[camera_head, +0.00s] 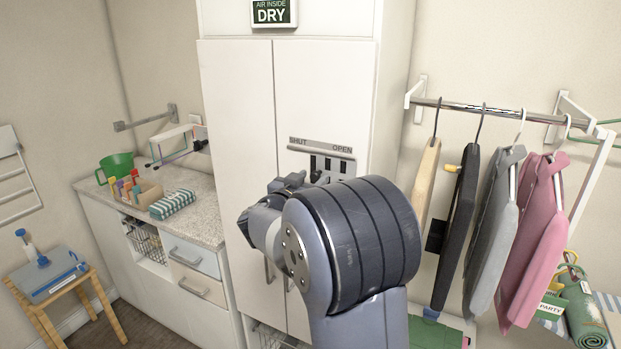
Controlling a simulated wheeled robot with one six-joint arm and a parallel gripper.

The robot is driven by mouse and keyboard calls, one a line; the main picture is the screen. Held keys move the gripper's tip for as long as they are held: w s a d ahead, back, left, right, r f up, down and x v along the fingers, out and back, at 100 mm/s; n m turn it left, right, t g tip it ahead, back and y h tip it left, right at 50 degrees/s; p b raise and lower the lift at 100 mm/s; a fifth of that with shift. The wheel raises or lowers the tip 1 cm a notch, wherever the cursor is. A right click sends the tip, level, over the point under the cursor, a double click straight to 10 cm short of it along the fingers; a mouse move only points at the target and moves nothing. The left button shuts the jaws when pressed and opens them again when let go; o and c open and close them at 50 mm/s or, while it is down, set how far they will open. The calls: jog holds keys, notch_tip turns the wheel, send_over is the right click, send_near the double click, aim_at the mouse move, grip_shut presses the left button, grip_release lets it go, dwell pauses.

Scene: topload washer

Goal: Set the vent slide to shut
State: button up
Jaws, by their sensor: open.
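The vent slide (329,164) is on the upper part of the right white cabinet door. A grey label strip above it reads SHUT at the left and OPEN at the right. Several dark slots show in the vent, and its lower part is hidden behind my arm. My gripper (293,181) is just left of and below the vent, mostly hidden by my own wrist. Its dark fingers show only in part and appear open, with nothing seen between them. I cannot tell whether they touch the slide.
The tall white cabinet (236,130) stands straight ahead, with a sign (273,12) reading AIR INSIDE DRY above. A counter (190,182) with a green jug and a box of pegs is at the left. A rail (480,108) with hanging garments is at the right.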

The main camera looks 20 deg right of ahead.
grip_shut()
dwell(0.5)
